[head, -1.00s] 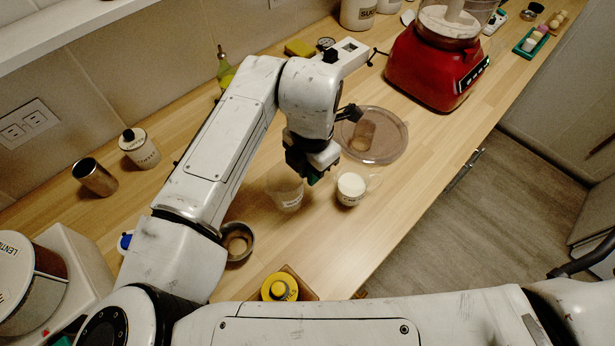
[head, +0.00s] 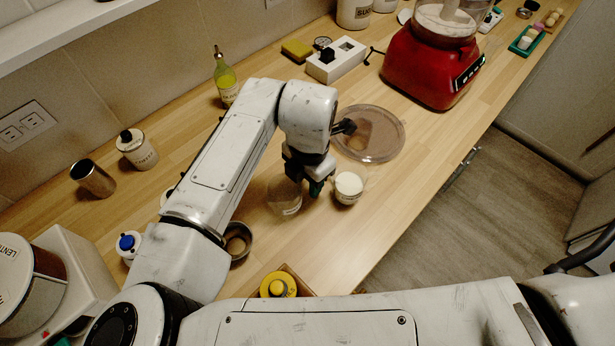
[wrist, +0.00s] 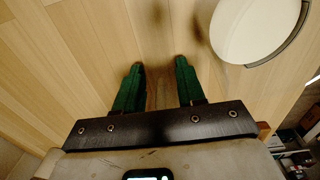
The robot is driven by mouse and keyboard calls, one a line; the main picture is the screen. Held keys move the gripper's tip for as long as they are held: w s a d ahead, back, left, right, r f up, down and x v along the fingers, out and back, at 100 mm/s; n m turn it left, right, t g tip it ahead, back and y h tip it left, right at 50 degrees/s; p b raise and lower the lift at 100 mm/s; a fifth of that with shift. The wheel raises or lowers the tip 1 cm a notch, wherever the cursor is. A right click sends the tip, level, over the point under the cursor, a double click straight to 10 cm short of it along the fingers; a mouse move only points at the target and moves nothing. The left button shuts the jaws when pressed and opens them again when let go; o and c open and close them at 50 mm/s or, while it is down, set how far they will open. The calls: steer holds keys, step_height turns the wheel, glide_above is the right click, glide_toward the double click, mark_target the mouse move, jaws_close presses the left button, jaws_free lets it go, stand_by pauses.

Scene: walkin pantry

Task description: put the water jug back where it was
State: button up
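A clear, see-through jug (head: 285,197) with a small label stands on the wooden counter in the head view; I take it for the water jug. Its upper part is partly hidden by my gripper. My gripper (head: 316,188) is low over the counter, just right of the clear jug and left of a cup of white contents (head: 348,187). In the wrist view, its green fingers (wrist: 156,82) are apart, with only wood grain and shadow clearly seen between them. The white contents (wrist: 257,28) show at upper right there. Whether a finger touches the jug I cannot tell.
A round clear lid or dish (head: 385,150) lies behind the cup. A metal bowl (head: 238,240) and a yellow-capped container (head: 278,286) are nearer. A green bottle (head: 225,80) and a red food processor (head: 425,70) stand farther back. Counter is clear right of the cup.

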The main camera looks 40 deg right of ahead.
step_height(320, 180, up, 12)
steer(key=shift+s+r, duration=0.15)
stand_by(0.6)
stand_by(1.2)
